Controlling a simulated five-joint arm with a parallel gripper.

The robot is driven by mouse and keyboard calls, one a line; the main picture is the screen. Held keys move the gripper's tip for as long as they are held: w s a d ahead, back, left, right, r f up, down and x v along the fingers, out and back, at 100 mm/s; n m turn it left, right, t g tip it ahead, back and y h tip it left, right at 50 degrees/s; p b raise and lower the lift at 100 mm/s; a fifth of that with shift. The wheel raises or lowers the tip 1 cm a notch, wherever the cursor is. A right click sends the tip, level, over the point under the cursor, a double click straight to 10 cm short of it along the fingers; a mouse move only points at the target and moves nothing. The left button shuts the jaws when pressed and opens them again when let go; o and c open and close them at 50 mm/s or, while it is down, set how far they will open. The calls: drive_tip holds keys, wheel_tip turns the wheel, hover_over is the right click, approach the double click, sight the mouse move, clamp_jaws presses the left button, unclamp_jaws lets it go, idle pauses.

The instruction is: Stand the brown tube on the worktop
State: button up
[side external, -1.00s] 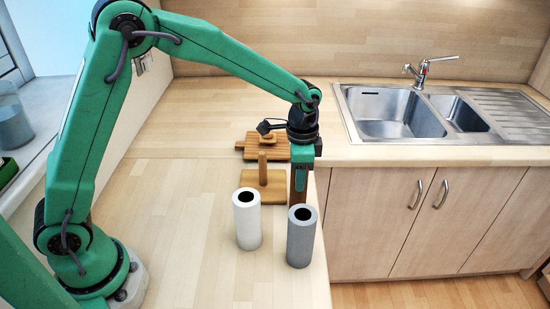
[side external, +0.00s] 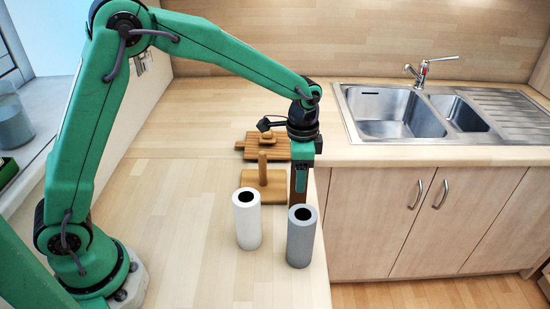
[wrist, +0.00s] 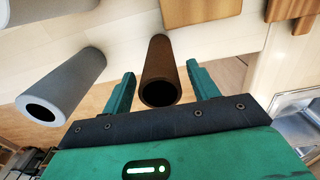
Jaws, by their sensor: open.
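The brown tube (wrist: 160,72) is upright in the wrist view, its dark open top end toward the camera. In the side external view the brown tube (side external: 298,190) shows under my gripper, near the worktop's right edge, partly hidden by the grey tube; its base is hidden there. My gripper (wrist: 161,73) points down, open, with one finger on each side of the brown tube and a visible gap on both sides. The worktop (side external: 190,220) is pale wood.
A grey tube (side external: 301,240) and a white tube (side external: 247,222) stand upright in front. Behind are a wooden stand with a peg (side external: 263,177) and a wooden board (side external: 252,145). A sink (side external: 395,115) is at right. The worktop left of the tubes is clear.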

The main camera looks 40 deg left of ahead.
wheel_tip(320, 180, up, 11)
drive_tip(key=shift+r, duration=0.15)
idle(0.4)
idle(0.5)
drive_tip(key=s+a+r+n+t, duration=0.2)
drive_tip(key=s+a+r, duration=0.15)
drive_tip(key=s, duration=0.25)
drive_tip(key=s+a+r+n+t, duration=0.1)
drive_tip(key=s+a+r+n, duration=0.25)
drive_tip(key=s, duration=0.25)
drive_tip(key=s+a+f+n+t, duration=0.1)
drive_tip(key=s+a+f, duration=0.1)
drive_tip(key=s, duration=0.3)
drive_tip(key=s+a+f+n+t, duration=0.1)
drive_tip(key=s+a+n, duration=0.1)
drive_tip(key=s, duration=0.4)
drive_tip(key=shift+s+a+f+t, duration=0.3)
drive_tip(key=shift+a+f, duration=0.1)
drive_tip(key=shift+a, duration=0.1)
